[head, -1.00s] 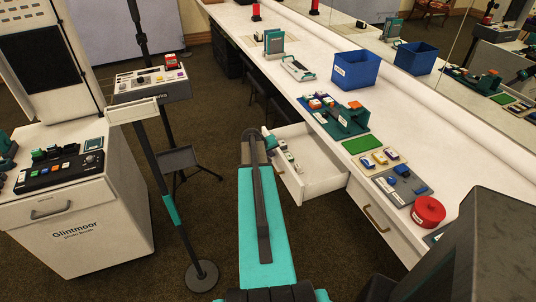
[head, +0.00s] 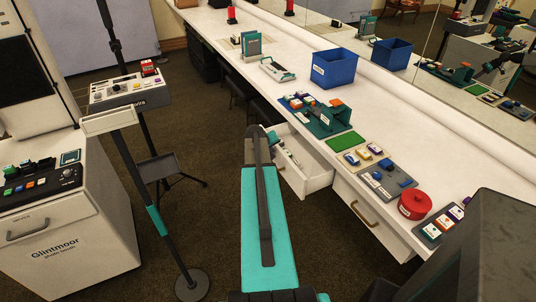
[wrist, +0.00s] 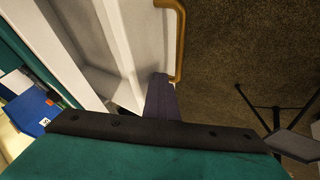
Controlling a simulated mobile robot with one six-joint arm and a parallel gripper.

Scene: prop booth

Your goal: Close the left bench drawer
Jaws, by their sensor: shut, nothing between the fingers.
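The left bench drawer (head: 318,182) is a white drawer standing open from the long white bench, right of my arm in the head view. A few small items (head: 286,150) lie inside it. The wrist view shows its white front (wrist: 150,45) with a brass handle (wrist: 181,40). My gripper (wrist: 160,95) shows there as a dark finger tip, shut and empty, close to the drawer front near one handle end. I cannot tell whether it touches. In the head view my teal arm hides part of the drawer's left side, and the fingertips are hidden.
A shut drawer (head: 365,212) sits to the right. The bench top carries a blue bin (head: 334,68), teal holder (head: 322,120), green mat (head: 345,141) and red tin (head: 414,205). A stand (head: 165,225) and white cabinet (head: 65,235) are left; carpet lies between.

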